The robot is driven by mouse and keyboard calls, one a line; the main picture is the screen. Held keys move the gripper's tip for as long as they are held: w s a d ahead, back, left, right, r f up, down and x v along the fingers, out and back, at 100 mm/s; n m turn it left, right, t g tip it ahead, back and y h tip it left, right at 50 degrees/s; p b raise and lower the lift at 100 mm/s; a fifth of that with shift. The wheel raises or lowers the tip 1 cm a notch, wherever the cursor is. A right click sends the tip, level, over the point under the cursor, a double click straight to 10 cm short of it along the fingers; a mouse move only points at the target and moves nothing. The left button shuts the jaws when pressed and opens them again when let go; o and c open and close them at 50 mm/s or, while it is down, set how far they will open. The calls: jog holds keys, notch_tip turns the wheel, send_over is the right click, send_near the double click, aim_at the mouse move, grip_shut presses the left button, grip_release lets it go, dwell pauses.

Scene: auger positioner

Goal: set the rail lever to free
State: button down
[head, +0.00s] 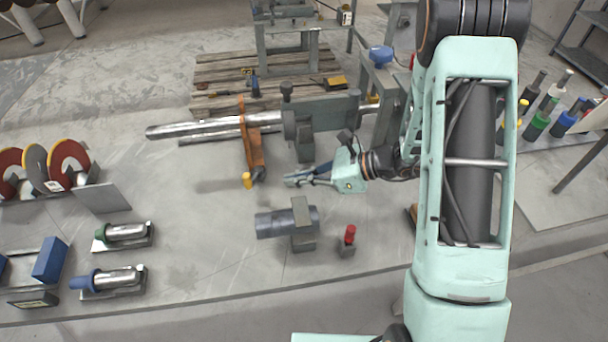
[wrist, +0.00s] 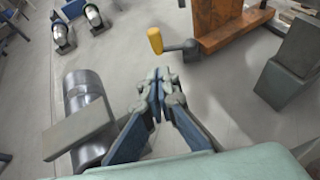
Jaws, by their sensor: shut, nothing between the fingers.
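A lever with a yellow knob (head: 247,180) and a short dark arm sits at the near foot of the orange-brown bracket (head: 253,145). In the wrist view the yellow knob (wrist: 155,40) stands at the left end of its dark arm, beside the bracket (wrist: 235,22). No lever marking is readable. My gripper (head: 288,181) is just right of the lever in the head view, with a gap from the knob. In the wrist view my gripper (wrist: 160,76) has its fingertips together, empty, short of the knob.
A long metal bar (head: 195,129) runs through a grey block (head: 305,125) behind the bracket. A grey cylinder in a stand (head: 287,221) and a red-handled piece (head: 349,236) are nearer. Clamped cylinders (head: 125,233) are at left. The tabletop left of the lever is clear.

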jog(key=x, duration=0.2)
jog(key=r+x, duration=0.1)
jog(key=x, duration=0.4)
jog(key=shift+a+r, duration=0.15)
jog(key=shift+a, duration=0.3)
jog(key=shift+w+a+p, duration=0.1)
jog(key=shift+a+p, duration=0.2)
jog(key=shift+a, duration=0.2)
jog(key=shift+a+t+b, duration=0.15)
jog(key=shift+t+b, duration=0.15)
jog(key=shift+b, duration=0.25)
jog(key=shift+a+m+t+b, duration=0.25)
jog(key=shift+m+t+b, duration=0.2)
jog(key=shift+m, duration=0.25)
jog(key=shift+d, duration=0.1)
